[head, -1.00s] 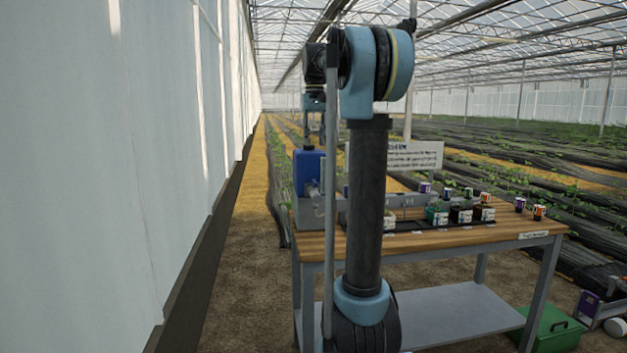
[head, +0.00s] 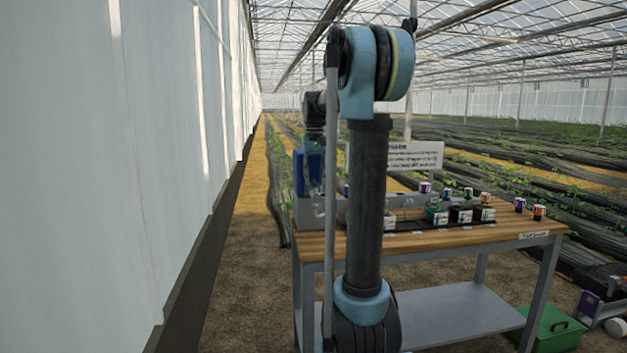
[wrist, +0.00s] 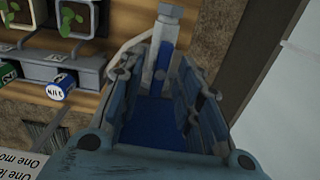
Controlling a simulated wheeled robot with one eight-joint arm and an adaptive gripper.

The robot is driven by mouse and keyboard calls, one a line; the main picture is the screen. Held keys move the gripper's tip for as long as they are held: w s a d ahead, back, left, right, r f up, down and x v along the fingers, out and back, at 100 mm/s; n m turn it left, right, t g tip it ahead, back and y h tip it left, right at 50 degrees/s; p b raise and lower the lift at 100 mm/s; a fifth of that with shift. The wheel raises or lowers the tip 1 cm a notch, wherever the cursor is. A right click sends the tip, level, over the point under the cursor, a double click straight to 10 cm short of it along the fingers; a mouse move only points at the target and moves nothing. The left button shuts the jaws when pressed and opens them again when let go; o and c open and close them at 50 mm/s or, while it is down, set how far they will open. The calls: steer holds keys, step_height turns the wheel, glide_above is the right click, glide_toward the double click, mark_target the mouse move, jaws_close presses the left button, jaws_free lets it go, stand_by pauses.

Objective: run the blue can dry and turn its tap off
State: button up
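The blue can (head: 300,172) stands at the left end of the wooden bench in the head view, partly hidden by my arm. A pale fitting (head: 318,207), which looks like its tap, shows low at its front. My gripper (head: 313,182) points down beside the can. In the wrist view my gripper (wrist: 157,78) has its fingers spread, with blue surface visible between them. A pale grey-white fitting with a blue part (wrist: 165,35) lies just beyond the fingertips. I cannot tell the tap handle's position, the can's level, or whether the fingers touch anything.
Planter boxes (wrist: 75,18) and a blue-and-white labelled cup (wrist: 60,88) lie left in the wrist view. The bench (head: 430,240) carries several small pots and cups and a sign (head: 415,155). A white wall (head: 90,170) runs along the left. A green box (head: 550,330) sits on the floor.

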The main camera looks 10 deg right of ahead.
steer(key=shift+f, duration=0.1)
jaws_close()
